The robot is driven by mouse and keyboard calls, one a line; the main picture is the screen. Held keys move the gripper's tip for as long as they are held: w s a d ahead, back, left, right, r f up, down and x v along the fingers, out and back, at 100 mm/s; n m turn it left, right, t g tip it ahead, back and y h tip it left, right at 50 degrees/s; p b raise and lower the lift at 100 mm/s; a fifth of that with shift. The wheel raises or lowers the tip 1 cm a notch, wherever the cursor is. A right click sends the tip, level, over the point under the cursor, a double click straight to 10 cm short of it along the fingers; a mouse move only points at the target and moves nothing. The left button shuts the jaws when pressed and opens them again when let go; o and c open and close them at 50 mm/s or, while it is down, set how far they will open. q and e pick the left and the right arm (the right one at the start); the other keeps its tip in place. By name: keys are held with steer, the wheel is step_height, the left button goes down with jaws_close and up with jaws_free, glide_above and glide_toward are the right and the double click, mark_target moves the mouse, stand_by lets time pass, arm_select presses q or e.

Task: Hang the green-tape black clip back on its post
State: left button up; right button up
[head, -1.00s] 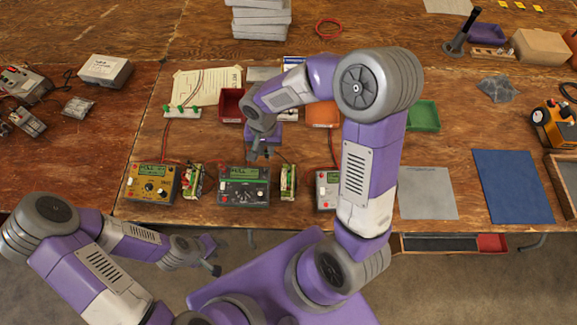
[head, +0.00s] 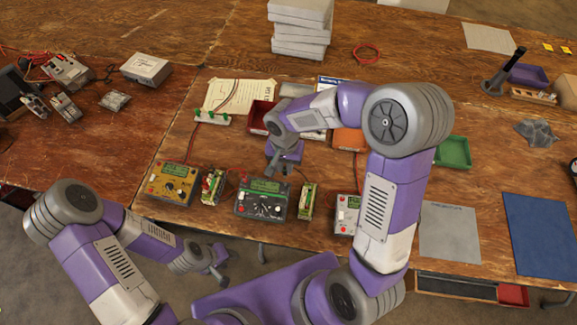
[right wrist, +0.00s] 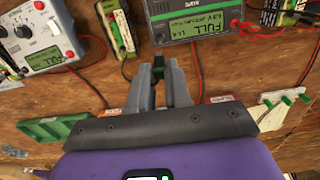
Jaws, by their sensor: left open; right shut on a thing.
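My right gripper (head: 275,172) is over the bench just behind the dark grey charger (head: 262,202). In the right wrist view its fingers (right wrist: 160,78) are shut on a small black clip (right wrist: 158,60), its tip towards the dark charger (right wrist: 190,22). A trace of green shows on the clip; the tape is too small to make out clearly. A white rack with green posts (head: 212,118) stands at the back left of the gripper; it also shows in the right wrist view (right wrist: 285,100). My left gripper (head: 218,272) is open and empty in front of the bench.
A yellow charger (head: 172,184), a light grey charger (head: 345,212) and two battery packs (head: 212,186) (head: 307,202) line the front. Red wires run between them and the back. A red bin (head: 258,117), an orange bin (head: 348,139) and a green tray (head: 453,152) stand behind.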

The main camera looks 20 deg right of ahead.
steer(key=shift+f+b, duration=2.65)
steer(key=shift+f, duration=0.4)
steer(key=shift+f+b, duration=0.2)
steer(key=shift+b, duration=0.3)
steer(key=o, duration=0.9)
steer(key=shift+o, duration=0.9)
steer(key=shift+r+p, duration=2.8)
steer(key=shift+r, duration=1)
